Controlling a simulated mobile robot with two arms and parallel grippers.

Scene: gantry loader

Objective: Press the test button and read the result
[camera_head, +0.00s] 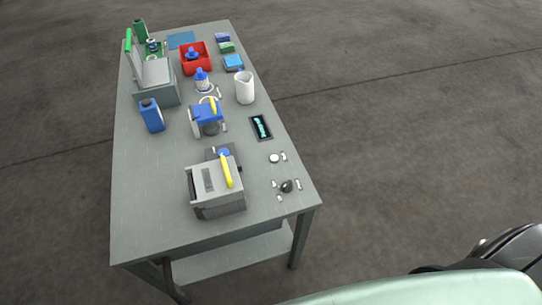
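A grey boxy device (215,205) with a yellow lever (227,172) stands near the front of the table. A dark plate with a small round blue part (224,154) sits just behind it; I cannot tell whether this is the test button. A small black panel with teal markings (261,128) lies near the right edge; its markings are too small to read. A second device, blue and white with a yellow lever (208,115), stands mid-table. No gripper shows.
The long grey table (150,215) holds a blue bottle (152,116), a white jug (244,88), a red bin (195,58), a grey open-lidded case (157,93) and small loose parts (287,186). The front left tabletop is clear. Open floor surrounds the table.

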